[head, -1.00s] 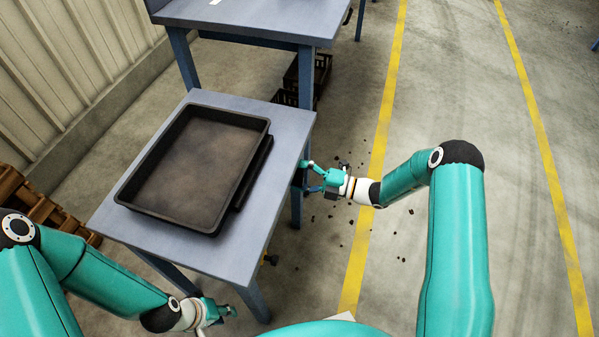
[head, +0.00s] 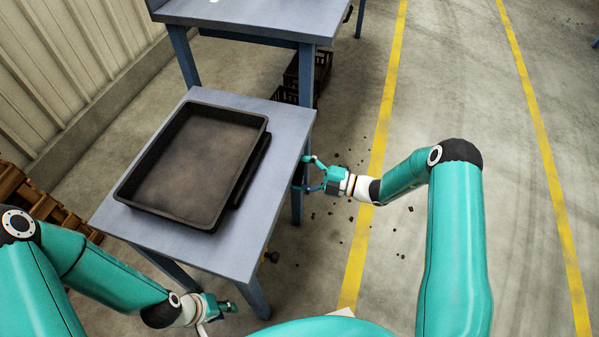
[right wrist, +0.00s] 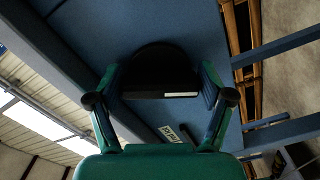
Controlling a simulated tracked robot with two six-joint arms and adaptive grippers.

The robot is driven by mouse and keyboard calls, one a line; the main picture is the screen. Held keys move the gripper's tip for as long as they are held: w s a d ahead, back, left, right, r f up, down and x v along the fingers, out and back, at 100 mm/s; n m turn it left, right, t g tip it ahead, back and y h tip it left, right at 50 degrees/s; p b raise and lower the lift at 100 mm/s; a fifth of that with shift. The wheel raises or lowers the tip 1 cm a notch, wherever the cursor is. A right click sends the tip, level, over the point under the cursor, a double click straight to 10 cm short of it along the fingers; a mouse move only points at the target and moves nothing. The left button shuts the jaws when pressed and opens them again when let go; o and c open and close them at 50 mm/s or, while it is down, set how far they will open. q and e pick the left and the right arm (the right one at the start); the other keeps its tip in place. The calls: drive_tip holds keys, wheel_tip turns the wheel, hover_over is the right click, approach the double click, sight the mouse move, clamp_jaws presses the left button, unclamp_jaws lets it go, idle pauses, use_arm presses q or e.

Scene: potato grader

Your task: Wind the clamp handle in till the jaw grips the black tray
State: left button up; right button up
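The black tray (head: 190,212) lies flat on the small blue-grey table. A black bar (head: 252,170), apparently the clamp jaw, runs along its right side; I cannot tell whether they touch. My right gripper (head: 307,174) is at the table's right edge. In the right wrist view, a dark round part (right wrist: 155,60) with a pale stripe, apparently the clamp handle, lies between the widely spread fingers of my right gripper (right wrist: 160,75). Contact is unclear there. My left gripper (head: 228,308) is low by the table's near end, away from the tray; its fingers are too small to read.
The small table (head: 285,125) has bare top around the tray. A larger table (head: 250,15) stands behind it, with black crates (head: 322,70) beneath. A small knob (head: 271,257) sits under the near right edge. Dark crumbs litter the open floor at right.

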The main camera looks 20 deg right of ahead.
drive_tip(key=shift+o, duration=1.2)
drive_tip(key=v, duration=1.2)
